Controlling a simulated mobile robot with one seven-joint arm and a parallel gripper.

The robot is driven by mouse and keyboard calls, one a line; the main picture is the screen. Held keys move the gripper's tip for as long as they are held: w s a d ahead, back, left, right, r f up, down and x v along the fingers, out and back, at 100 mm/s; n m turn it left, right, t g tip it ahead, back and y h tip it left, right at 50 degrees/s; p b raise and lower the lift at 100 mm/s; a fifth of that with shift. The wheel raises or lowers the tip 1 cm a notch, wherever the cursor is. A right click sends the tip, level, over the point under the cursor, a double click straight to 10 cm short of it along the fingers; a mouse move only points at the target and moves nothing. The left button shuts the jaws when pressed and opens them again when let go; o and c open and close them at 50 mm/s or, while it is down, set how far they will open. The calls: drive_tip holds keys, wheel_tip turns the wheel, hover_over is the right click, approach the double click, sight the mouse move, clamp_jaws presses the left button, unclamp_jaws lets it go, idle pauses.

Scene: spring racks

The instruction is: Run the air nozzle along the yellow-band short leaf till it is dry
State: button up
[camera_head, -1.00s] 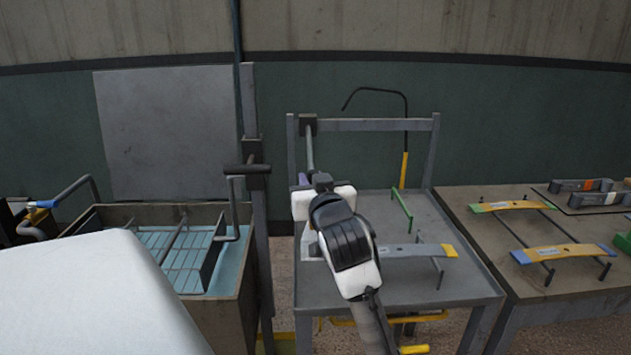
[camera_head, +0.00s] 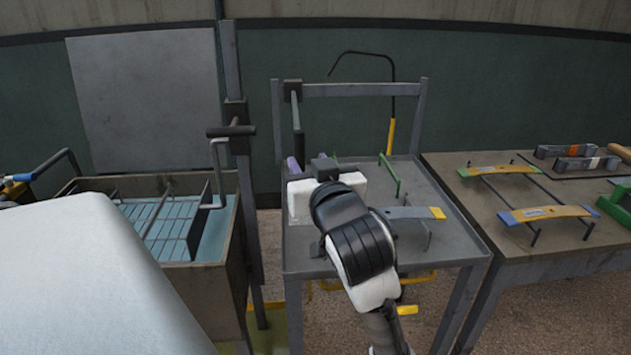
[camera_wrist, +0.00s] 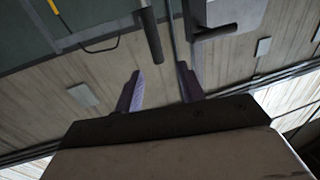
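The yellow-band short leaf is a grey, slightly arched strip with a yellow end (camera_head: 437,213). It rests on thin supports on the grey middle table, its left part hidden by my arm. A thin black bent tube with a yellow lower part (camera_head: 391,135) stands at the table's back; it may be the air nozzle, but I cannot tell for sure. My gripper (camera_wrist: 160,86) shows two purple-grey fingers, apart with nothing between them. In the head view it is above the table's left side, largely hidden by my wrist. It is apart from the leaf.
A dark rod (camera_head: 297,125) hangs from the middle table's frame, close beyond my gripper; it also shows in the wrist view (camera_wrist: 150,36). A tank (camera_head: 215,260) with a rack stands left. The right table (camera_head: 470,215) holds yellow leaves with coloured ends. A green bar (camera_head: 389,172) stands behind the leaf.

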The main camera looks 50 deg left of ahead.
drive_tip(key=shift+v, duration=1.7)
